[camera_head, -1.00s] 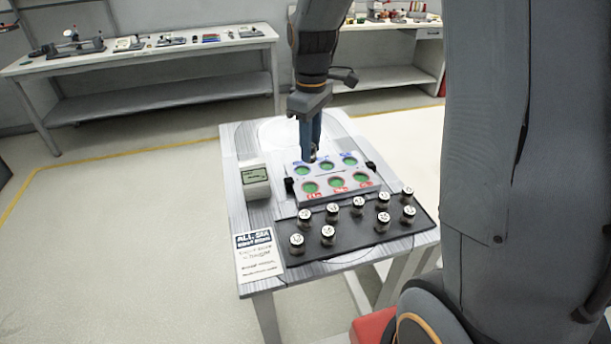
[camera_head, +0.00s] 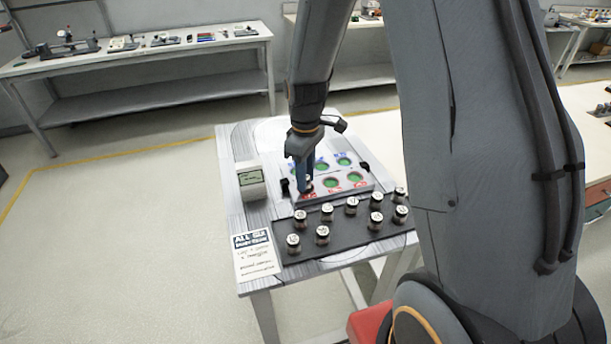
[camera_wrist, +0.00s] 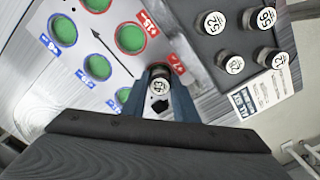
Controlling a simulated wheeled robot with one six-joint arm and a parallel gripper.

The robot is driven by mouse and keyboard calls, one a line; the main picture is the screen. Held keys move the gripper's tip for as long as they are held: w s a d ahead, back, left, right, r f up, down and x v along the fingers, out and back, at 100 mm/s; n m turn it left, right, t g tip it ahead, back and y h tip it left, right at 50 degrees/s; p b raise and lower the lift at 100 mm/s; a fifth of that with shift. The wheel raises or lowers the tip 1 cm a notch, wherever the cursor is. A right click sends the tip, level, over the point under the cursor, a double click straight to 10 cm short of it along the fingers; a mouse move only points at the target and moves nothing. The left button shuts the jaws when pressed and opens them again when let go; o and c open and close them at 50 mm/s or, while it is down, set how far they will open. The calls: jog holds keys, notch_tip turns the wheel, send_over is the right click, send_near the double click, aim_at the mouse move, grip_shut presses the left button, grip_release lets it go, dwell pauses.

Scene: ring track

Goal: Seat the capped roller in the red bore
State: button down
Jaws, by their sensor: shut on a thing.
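My gripper (camera_head: 307,187) is shut on a capped roller (camera_wrist: 160,86), whose white cap with a dark number shows between the fingertips in the wrist view. It is at the front left red-marked bore of the pale bore block (camera_head: 348,194); that bore is mostly hidden by the roller and fingers. I cannot tell how deep the roller sits, or whether it is in the bore. Two other red-marked bores, the middle one (camera_wrist: 131,38) and the end one (camera_head: 354,176), show open with green inside. The blue-marked bores (camera_wrist: 62,29) form the back row.
A dark tray (camera_head: 345,240) with several capped rollers lies in front of the block. A small display box (camera_head: 251,182) and a printed card (camera_head: 256,256) are at the table's left side. A bench with tools (camera_head: 140,52) stands behind, with clear floor between.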

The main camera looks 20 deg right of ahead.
jog(key=c, duration=1.4)
grip_release()
jog(key=shift+f, duration=0.15)
notch_tip(320, 180, up, 12)
jog(key=b, duration=0.3)
jog(key=s+f+m, duration=0.2)
jog(key=s+m, duration=0.1)
jog(key=s, duration=0.2)
jog(key=s+f+m, duration=0.2)
jog(key=s+m, duration=0.1)
jog(key=s, duration=0.2)
jog(key=s+f+m+t, duration=0.1)
jog(key=s+f+m, duration=0.1)
jog(key=s, duration=0.4)
jog(key=shift+m, duration=0.5)
